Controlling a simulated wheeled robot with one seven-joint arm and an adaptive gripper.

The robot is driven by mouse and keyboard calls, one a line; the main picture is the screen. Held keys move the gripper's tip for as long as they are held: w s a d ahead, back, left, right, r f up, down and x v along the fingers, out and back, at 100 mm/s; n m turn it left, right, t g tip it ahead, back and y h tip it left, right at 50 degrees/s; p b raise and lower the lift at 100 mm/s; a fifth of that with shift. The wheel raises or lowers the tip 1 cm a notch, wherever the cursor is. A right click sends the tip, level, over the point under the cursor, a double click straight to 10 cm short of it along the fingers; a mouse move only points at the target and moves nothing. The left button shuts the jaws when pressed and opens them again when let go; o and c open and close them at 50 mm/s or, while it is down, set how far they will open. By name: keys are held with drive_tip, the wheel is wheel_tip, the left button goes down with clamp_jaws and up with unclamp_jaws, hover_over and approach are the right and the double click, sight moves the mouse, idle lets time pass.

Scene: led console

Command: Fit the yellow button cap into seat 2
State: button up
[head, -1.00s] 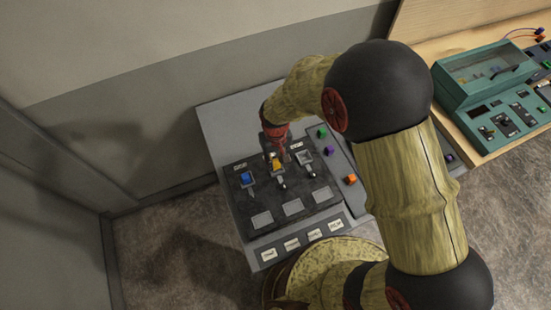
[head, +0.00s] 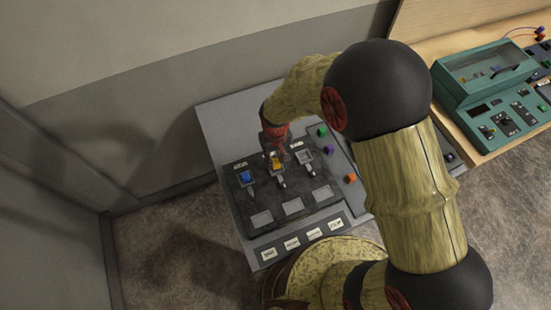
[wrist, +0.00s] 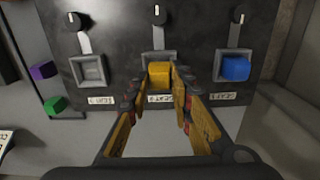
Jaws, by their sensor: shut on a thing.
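The yellow button cap (wrist: 160,74) is between the fingertips of my gripper (wrist: 158,88), which is shut on it. In the wrist view it is at the middle seat (wrist: 146,57), whose grey rim shows behind and beside the cap. The cap hides most of the seat's opening, so I cannot tell whether it is fully down. The label below the middle seat is partly covered by the fingers. In the head view the yellow cap (head: 276,163) shows below my gripper (head: 276,152) at the middle of the upper row.
A blue cap (wrist: 235,67) sits in the seat to the right in the wrist view; the left seat (wrist: 89,69) is empty. Knobs stand beyond each seat. Green (head: 322,132), purple (head: 329,150) and orange (head: 350,179) pieces lie along the console's right side. A teal console (head: 490,85) stands farther right.

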drive_tip(key=shift+f+b, duration=0.6)
drive_tip(key=shift+f, duration=0.3)
idle(0.8)
drive_tip(key=o, duration=1)
drive_tip(key=shift+o, duration=0.6)
drive_tip(key=shift+r, duration=0.1)
wheel_tip(320, 180, up, 12)
